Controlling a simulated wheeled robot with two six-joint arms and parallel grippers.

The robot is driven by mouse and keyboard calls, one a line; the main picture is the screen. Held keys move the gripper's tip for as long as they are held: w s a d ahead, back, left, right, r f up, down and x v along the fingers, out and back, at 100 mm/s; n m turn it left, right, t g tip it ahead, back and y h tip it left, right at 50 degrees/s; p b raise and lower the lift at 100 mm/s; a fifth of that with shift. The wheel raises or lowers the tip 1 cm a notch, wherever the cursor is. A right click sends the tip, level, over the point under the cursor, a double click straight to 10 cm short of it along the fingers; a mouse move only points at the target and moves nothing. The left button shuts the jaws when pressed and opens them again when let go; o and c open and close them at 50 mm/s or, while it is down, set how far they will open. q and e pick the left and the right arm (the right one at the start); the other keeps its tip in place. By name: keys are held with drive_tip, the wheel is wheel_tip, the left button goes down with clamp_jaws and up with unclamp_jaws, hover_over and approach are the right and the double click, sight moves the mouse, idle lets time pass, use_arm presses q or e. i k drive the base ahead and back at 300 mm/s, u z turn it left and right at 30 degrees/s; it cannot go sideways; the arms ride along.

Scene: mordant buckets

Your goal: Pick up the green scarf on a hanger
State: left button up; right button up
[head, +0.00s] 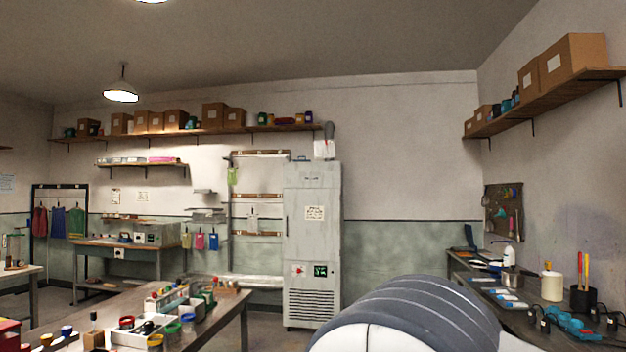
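Several cloths hang in the room, and more than one is green. A light green cloth (233,176) hangs high on the left side of the pale rack beside the tall grey cabinet. A darker green cloth (76,222) hangs at the right of the dark rack at far left, beside a blue and a dark red one. A small yellow-green piece (186,240) hangs near the back bench. At this distance I cannot tell which is the scarf, and hanger details are too small to make out. Neither of my grippers is in view.
A table (222,312) cluttered with jars and trays stands at front left. The tall grey cabinet (313,240) stands at the back wall. A crowded counter (480,290) runs along the right. A large white and grey rounded shape, seemingly mine, covers the bottom centre.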

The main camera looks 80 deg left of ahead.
sight(232, 172)
drive_tip(key=u, duration=3.3)
